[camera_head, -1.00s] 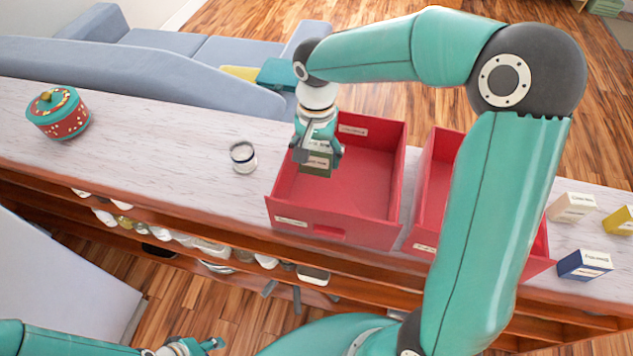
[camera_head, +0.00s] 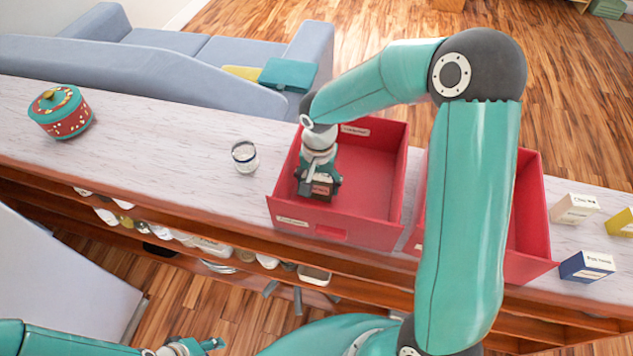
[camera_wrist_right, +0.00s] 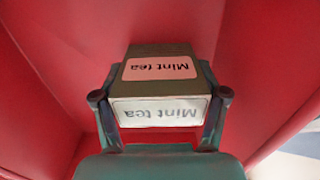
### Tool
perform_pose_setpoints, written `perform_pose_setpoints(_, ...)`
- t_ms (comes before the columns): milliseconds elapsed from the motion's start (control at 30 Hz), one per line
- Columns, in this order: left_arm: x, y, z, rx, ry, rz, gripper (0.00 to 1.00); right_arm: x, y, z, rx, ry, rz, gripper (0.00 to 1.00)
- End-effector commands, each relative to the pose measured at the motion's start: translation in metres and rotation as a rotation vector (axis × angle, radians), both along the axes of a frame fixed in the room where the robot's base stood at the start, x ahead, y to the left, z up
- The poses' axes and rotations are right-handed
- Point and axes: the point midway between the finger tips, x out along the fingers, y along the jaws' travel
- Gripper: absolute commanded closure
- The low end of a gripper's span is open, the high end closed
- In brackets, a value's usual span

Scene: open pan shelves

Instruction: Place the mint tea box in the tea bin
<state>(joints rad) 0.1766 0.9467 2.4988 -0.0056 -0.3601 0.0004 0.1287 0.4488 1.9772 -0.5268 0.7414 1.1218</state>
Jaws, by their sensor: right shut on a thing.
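The mint tea box (camera_wrist_right: 161,84), dark green with "Mint tea" labels, is between the fingers of my right gripper (camera_wrist_right: 160,104), which is shut on it. In the head view the right gripper (camera_head: 318,186) is inside the left red bin (camera_head: 375,178), near its left side, with the mint tea box (camera_head: 321,188) low in the bin. The bin's front label is too small to read surely. Whether the box touches the bin floor I cannot tell. My left gripper (camera_head: 207,345) is at the bottom edge, away from the counter; its jaws are unclear.
A second red bin (camera_head: 528,215) stands to the right, partly hidden by my right arm. A white box (camera_head: 573,208), a blue box (camera_head: 587,265) and a yellow box (camera_head: 622,222) are at the far right. A glass jar (camera_head: 245,157) and a teal-red canister (camera_head: 61,113) stand left.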

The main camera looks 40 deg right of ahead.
Motion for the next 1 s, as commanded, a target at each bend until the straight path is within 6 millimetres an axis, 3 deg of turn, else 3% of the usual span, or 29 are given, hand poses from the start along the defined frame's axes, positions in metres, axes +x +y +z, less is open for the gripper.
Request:
perform_pose_setpoints(67, 0.0, 0.0, -0.002, 0.0, 0.0, 0.0, 0.6, 0.0, 0.0, -0.002, 0.001, -0.001, 0.0, 0.69)
perform_pose_setpoints(100, 0.0, 0.0, -0.003, 0.0, 0.0, 0.0, 0.6, 0.0, 0.0, -0.002, 0.0, 0.0, 0.0, 0.26)
perform_pose_setpoints(167, 0.0, 0.0, -0.002, 0.0, 0.0, 0.0, 0.6, 0.0, 0.0, -0.001, 0.0, 0.0, 0.0, 0.17)
perform_pose_setpoints(633, 0.0, 0.0, 0.0, 0.0, 0.0, 0.0, 0.6, 0.001, 0.0, 0.007, -0.001, -0.002, -0.001, 0.17)
perform_pose_setpoints(1000, 0.0, 0.0, 0.002, 0.0, 0.0, 0.0, 0.6, 0.002, 0.0, 0.074, -0.001, -0.006, 0.0, 0.17)
